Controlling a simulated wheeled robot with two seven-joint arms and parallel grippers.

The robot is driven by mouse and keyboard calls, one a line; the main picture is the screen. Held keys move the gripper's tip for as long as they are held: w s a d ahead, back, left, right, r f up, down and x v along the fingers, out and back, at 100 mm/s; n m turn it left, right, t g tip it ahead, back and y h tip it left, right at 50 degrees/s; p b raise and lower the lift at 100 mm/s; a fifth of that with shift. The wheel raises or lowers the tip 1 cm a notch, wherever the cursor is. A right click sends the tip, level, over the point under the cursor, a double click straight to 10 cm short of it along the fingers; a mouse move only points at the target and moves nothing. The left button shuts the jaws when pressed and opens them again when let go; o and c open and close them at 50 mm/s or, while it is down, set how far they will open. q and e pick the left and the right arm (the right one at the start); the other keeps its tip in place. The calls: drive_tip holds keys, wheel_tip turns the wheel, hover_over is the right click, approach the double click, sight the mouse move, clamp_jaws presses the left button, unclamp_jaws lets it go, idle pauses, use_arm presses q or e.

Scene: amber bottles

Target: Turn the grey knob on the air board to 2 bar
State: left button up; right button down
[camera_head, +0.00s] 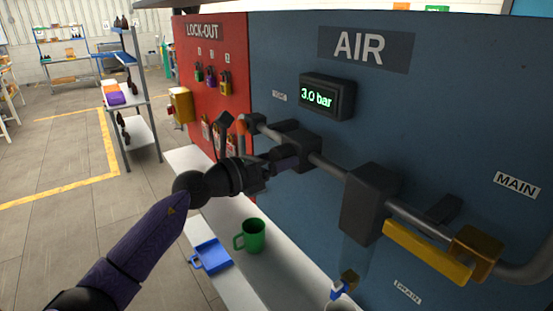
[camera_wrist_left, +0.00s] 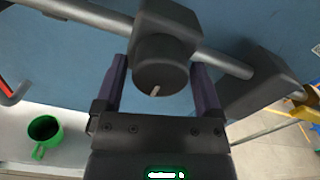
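The air board (camera_head: 450,110) is blue, and its display (camera_head: 327,97) reads 3.0 bar. The dark grey knob (camera_wrist_left: 160,78), with a pale pointer mark near its lower edge, sits on a regulator block (camera_wrist_left: 167,25) on the pipe. My left gripper (camera_wrist_left: 160,85) has its fingers on either side of the knob, with narrow gaps showing. In the head view my left gripper (camera_head: 288,160) reaches the regulator block (camera_head: 298,142) and mostly hides the knob. My right gripper is in neither view.
A larger dark block (camera_head: 368,203) and a yellow handle (camera_head: 428,252) are farther right along the pipe. The red lock-out board (camera_head: 212,60) is at left.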

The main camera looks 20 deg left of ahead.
use_arm(q)
drive_tip(key=c, duration=1)
drive_tip(key=n+p, duration=0.2)
drive_tip(key=shift+r+n+p, duration=0.2)
drive_tip(key=shift+n+p, duration=0.1)
drive_tip(key=n+p, duration=0.2)
drive_tip(key=shift+n, duration=0.4)
drive_tip(key=n+p, duration=0.2)
drive_tip(key=n, duration=0.2)
drive_tip(key=shift+p, duration=0.4)
drive_tip(key=shift+f+n+p, duration=0.1)
drive_tip(key=shift+n+p, duration=0.5)
drive_tip(key=shift+n, duration=0.6)
